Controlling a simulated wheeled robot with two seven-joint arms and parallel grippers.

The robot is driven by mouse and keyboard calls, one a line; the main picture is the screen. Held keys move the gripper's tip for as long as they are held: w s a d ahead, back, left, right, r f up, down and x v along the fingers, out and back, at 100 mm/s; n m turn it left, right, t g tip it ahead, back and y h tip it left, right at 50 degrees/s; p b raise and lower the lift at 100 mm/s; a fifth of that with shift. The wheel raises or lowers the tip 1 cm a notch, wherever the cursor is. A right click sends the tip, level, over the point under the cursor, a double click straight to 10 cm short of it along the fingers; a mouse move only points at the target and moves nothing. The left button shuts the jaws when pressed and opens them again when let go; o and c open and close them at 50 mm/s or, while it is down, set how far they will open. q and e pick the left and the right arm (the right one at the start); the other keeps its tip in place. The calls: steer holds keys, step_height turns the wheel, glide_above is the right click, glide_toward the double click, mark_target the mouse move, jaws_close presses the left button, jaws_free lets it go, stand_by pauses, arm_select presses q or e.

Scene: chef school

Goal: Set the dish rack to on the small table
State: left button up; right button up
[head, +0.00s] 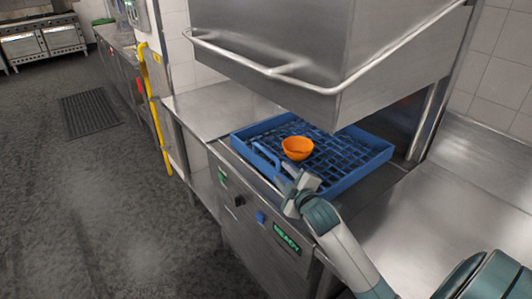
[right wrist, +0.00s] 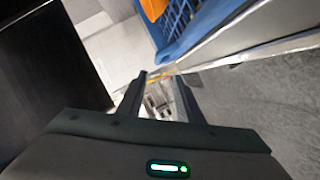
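The blue dish rack (head: 372,166) sits level on the steel dishwasher bed under the raised hood. An orange bowl (head: 297,148) stands in it. My right gripper (head: 287,187) is at the rack's front edge, near its left front part; I cannot tell whether it touches. In the right wrist view its two fingers (right wrist: 160,82) are apart with nothing between them. The blue rack wall (right wrist: 178,28) and part of the orange bowl (right wrist: 153,8) show at the top there, beyond the fingertips. No separate small table can be made out for certain. My left gripper is out of view.
A bare steel counter (head: 212,108) adjoins the machine on the left, and another clear steel surface (head: 440,205) lies on the right. The hood (head: 320,50) with its bar handle hangs above the rack. Open dark floor (head: 100,190) lies at left, with a floor grate (head: 88,111).

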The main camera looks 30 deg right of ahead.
mark_target(269, 155)
steer(key=shift+d+r, duration=0.1)
steer(key=shift+r, duration=0.1)
steer(key=shift+w, duration=0.1)
steer(key=p+x, duration=0.4)
steer(key=x, duration=1.2)
steer(key=shift+r, duration=0.15)
steer(key=shift+w+f+p, duration=0.25)
steer(key=shift+w+p, duration=0.1)
steer(key=shift+w, duration=0.3)
jaws_close()
